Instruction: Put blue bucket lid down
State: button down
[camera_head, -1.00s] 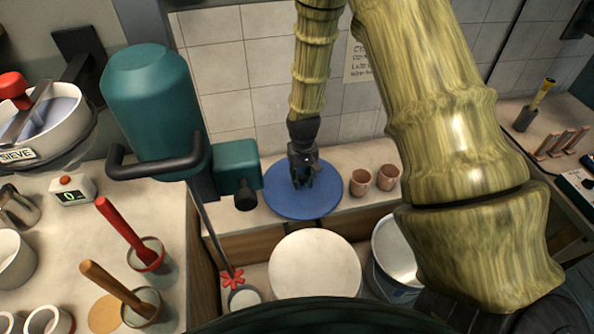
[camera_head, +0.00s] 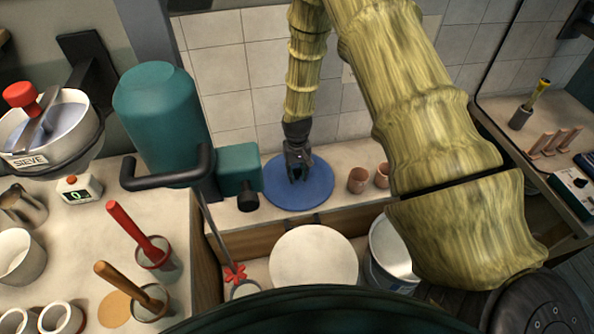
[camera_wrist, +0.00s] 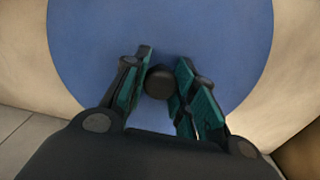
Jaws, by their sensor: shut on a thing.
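The blue bucket lid (camera_head: 316,190) is a flat blue disc with a dark round knob at its middle. It lies flat on or just over the pale ledge against the tiled wall; I cannot tell whether it fully rests there. In the wrist view the lid (camera_wrist: 215,35) fills the upper middle, and its dark knob (camera_wrist: 160,82) sits between the fingers. My gripper (camera_head: 298,175) reaches down over the lid's middle. In the wrist view my gripper (camera_wrist: 161,85) has its green-padded fingers closed in on the knob.
Two terracotta cups (camera_head: 358,180) stand on the ledge just right of the lid. A teal mixer (camera_head: 165,115) with a dark handle stands left. Below the ledge are a round cream-topped bucket (camera_head: 313,258) and a white bucket (camera_head: 390,245).

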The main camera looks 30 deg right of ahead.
aim_at(297, 171)
jog(key=shift+f, duration=0.15)
jog(key=c, duration=1.1)
grip_release()
jog(key=shift+c, duration=0.2)
notch_tip(297, 171, up, 12)
jog(key=b, duration=0.4)
